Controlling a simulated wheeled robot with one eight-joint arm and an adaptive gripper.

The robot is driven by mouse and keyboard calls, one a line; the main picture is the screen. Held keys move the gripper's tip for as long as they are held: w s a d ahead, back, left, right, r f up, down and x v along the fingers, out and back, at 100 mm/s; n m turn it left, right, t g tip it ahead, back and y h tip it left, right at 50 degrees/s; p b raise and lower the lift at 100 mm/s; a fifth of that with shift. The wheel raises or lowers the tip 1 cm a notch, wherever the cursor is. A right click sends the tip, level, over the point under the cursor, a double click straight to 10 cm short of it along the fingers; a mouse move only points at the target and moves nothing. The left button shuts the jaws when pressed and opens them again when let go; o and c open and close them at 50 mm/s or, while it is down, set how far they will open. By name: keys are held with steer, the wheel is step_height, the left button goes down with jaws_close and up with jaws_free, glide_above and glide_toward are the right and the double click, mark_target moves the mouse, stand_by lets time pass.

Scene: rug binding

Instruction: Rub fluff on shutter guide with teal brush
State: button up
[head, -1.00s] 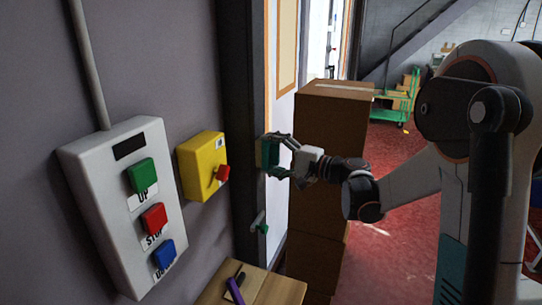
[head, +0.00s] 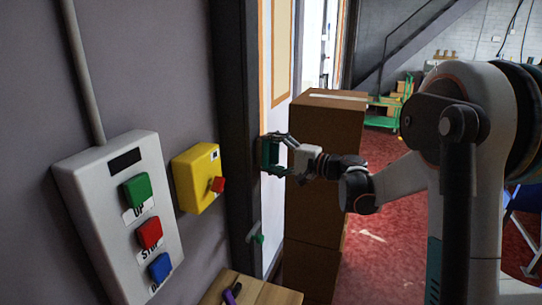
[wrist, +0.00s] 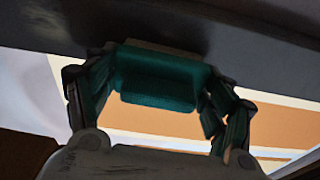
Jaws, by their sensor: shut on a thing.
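The shutter guide (head: 236,130) is a dark vertical rail along the wall's edge. It also shows as a dark band across the top of the wrist view (wrist: 150,22). The teal brush (wrist: 160,80) is between my fingers, with a pale strip along its far edge, facing the guide. In the head view the brush (head: 272,152) is just right of the guide. My gripper (wrist: 160,72) is shut on the brush. I cannot tell whether the brush touches the guide. I cannot make out the fluff; that patch is dark or behind the brush.
A white control box (head: 120,225) with coloured buttons and a yellow switch box (head: 195,175) are on the wall at left. A green-tipped lever (head: 257,238) is low on the guide. Stacked cardboard boxes (head: 325,145) stand close behind my gripper. A wooden top (head: 265,294) is below.

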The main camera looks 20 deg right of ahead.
steer(key=shift+s+a+r, duration=0.1)
steer(key=shift+s+a, duration=0.5)
steer(key=shift+s, duration=0.2)
steer(key=shift+s+a+r, duration=0.1)
steer(key=shift+s+a, duration=0.5)
steer(key=shift+s, duration=0.2)
steer(key=v, duration=0.6)
steer(key=shift+w+d, duration=0.35)
steer(key=shift+d, duration=0.1)
steer(key=v, duration=0.2)
steer(key=shift+s+d, duration=0.15)
steer(key=shift+d, duration=0.2)
steer(key=shift+f, duration=0.1)
